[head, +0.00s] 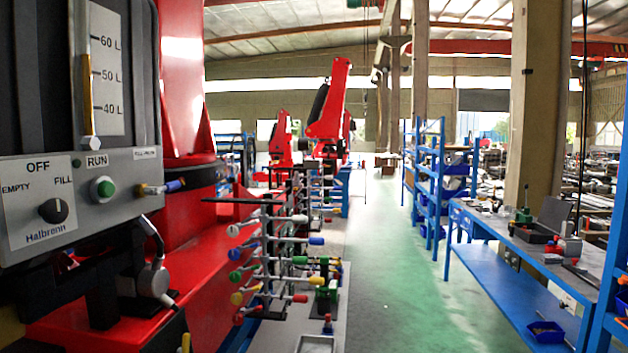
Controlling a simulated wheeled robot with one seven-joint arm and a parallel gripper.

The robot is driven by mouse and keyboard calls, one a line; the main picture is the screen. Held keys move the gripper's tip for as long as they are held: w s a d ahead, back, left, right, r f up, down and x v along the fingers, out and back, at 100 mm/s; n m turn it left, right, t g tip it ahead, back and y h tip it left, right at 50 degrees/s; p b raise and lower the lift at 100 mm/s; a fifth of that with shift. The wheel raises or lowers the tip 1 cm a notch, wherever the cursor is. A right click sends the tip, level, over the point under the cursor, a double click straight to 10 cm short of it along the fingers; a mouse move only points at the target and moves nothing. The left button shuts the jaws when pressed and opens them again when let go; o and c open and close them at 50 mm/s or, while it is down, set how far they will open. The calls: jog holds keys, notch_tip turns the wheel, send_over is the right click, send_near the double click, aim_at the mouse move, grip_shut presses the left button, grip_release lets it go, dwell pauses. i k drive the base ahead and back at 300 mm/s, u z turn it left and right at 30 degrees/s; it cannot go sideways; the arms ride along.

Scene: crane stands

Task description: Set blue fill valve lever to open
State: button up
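A small lever with a blue grip (175,186) sits at the lower right of the grey control panel (90,212). It is on a brass-coloured valve body (148,190), and the grip points right, about level, tilted slightly up. A small label above it is too small to read surely. The panel also has a black rotary knob (53,211) marked OFF, EMPTY and FILL, and a green button (105,188) under RUN. My gripper is not in view.
A bank of levers with coloured ends (275,265) stands right of the red crane base (195,240); one end there is blue (316,240). A green floor aisle (400,270) is clear. A blue workbench (520,250) with tools and a blue shelf rack (430,180) line the right.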

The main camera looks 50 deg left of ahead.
aim_at(167, 187)
jog(key=u, duration=0.4)
jog(key=i, duration=1.2)
jog(key=u, duration=1.7)
jog(key=i, duration=0.65)
jog(key=u, duration=0.6)
